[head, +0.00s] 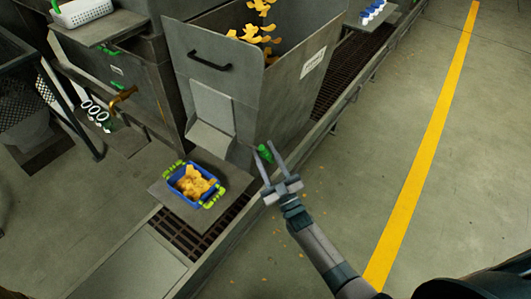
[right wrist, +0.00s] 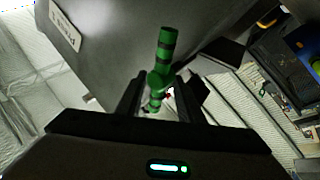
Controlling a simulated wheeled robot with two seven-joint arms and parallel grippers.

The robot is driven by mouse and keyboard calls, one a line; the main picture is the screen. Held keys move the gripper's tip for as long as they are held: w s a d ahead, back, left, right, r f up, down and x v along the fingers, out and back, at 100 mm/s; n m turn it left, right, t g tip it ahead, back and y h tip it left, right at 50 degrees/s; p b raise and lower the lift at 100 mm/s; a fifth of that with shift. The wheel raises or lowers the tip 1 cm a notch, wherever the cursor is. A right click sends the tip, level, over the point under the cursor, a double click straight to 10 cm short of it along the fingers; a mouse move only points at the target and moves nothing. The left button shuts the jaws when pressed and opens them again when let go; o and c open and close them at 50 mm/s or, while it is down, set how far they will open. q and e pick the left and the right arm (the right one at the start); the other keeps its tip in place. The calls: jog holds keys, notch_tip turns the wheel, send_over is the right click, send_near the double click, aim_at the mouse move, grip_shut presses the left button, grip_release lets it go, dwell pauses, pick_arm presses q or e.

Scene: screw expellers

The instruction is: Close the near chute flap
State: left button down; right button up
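The near bin has a grey chute (head: 212,104) on its front face, with a grey flap (head: 210,139) at its lower end that slants outward. A green handle (head: 265,153) sits beside the bin's lower right side, close to the chute. My right gripper (head: 262,146) is open, its two fingers spread on either side of the green handle. In the right wrist view the banded green handle (right wrist: 165,55) stands between and beyond the fingertips (right wrist: 160,90). I cannot tell whether the fingers touch it. My left gripper is not in view.
A blue tub (head: 193,185) with green handles, full of yellow-orange pieces, stands on a grey plate (head: 168,200) below the chute. The bin's black handle (head: 210,62) is higher up. A dark grating (head: 190,240) runs along the machine.

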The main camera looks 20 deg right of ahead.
jog(key=shift+r, duration=0.1)
